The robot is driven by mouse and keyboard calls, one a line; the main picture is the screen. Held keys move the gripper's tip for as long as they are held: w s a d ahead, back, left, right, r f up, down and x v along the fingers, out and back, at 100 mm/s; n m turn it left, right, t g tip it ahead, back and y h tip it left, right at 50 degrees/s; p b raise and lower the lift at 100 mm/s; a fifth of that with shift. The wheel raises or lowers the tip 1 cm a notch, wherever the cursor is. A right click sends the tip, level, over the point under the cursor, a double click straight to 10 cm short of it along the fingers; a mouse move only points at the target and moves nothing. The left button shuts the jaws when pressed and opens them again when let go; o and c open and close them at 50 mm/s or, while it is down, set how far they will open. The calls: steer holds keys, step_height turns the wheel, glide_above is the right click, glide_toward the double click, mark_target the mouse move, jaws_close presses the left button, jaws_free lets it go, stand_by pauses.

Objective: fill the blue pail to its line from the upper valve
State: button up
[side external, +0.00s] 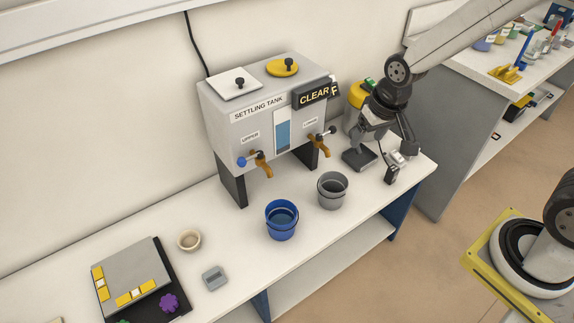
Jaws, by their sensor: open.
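The settling tank (225,132) stands on the bench with a sight window (282,134) partly filled blue. Its UPPER valve (262,166) is a brown tap with a blue knob, at the left of the front. The LOWER valve (323,147) is a brown tap with a dark knob, at the right. The blue pail (281,231) stands upright on the bench in front of the tank, and blue shows inside it; I cannot make out its line. No stream shows from either tap. My gripper (377,162) is open and apart from the pail, right of the tank.
A grey pail (332,200) stands right of the blue one. A beige bowl (189,240), a small grey block (215,278) and a grey plate (134,276) with yellow pieces lie to the left. A CLEAR sign (314,95) is on the tank. Bare bench lies around the pails.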

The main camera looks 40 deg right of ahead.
steer(key=w+a+f+m, duration=0.2)
steer(key=w+a+m, duration=0.35)
steer(key=w, duration=0.75)
steer(key=m+y, duration=0.1)
steer(key=m, duration=0.3)
glide_above(242, 159)
steer(key=s, duration=0.1)
steer(key=shift+n+g, duration=0.25)
steer(key=shift+g, duration=0.15)
steer(key=f, duration=0.3)
steer(key=d+f, duration=0.1)
steer(key=f, duration=0.1)
steer(key=shift+f, duration=0.2)
steer(key=shift+f, duration=0.15)
steer(key=shift+w+a+f, duration=0.15)
steer(key=shift+w+f, duration=0.05)
steer(key=shift+f, duration=1)
steer(key=shift+w+a+f, duration=0.15)
steer(key=shift+f, duration=1.1)
steer(key=shift+w+a+f, duration=0.15)
steer(key=shift+w+f, duration=0.05)
steer(key=shift+f, duration=1)
jaws_close()
